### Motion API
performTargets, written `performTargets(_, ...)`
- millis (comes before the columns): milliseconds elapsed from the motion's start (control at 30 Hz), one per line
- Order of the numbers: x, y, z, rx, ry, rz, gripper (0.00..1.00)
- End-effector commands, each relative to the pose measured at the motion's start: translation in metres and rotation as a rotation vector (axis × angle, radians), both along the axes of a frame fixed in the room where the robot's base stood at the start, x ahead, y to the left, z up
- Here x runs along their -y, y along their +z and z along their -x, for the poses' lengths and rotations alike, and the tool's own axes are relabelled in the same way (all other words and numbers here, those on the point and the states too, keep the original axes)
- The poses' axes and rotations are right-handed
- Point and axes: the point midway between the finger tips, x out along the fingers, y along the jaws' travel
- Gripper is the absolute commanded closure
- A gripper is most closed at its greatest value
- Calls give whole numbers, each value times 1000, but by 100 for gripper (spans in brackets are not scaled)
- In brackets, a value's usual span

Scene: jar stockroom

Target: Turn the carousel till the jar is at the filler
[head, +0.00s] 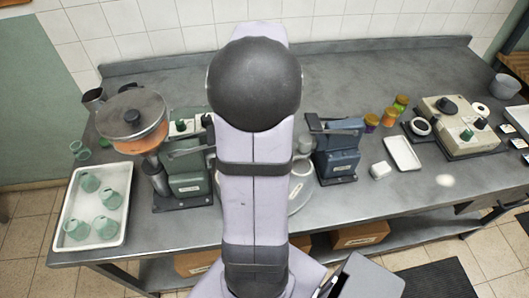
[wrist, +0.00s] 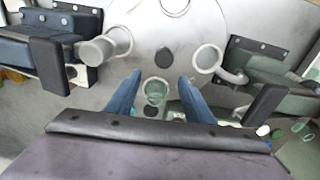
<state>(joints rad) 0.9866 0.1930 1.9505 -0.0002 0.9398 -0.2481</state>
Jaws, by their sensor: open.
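The grey carousel disc (wrist: 150,30) fills the middle of the wrist view, with several pale ring seats on it. A dark round knob (wrist: 163,57) is just beyond the fingertips. The green machine with an orange hopper (head: 150,138), apparently the filler, stands left of the carousel. The gripper is hidden in the head view.
A blue machine (head: 335,150) stands right of the carousel. A white tray (head: 66,211) with several green jars is at the far left. A small white tray (head: 403,152), colored jars (head: 389,116) and a beige control unit (head: 460,127) are to the right. The bench's back is clear.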

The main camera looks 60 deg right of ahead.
Motion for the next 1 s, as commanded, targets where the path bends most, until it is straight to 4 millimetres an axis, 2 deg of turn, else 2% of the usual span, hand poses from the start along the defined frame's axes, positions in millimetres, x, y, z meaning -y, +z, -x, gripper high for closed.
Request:
performTargets(200,-12,1,8,-36,139,-48,52)
performTargets(467,-13,-4,8,-38,152,-48,52)
performTargets(1000,-13,-63,8,-38,150,-49,52)
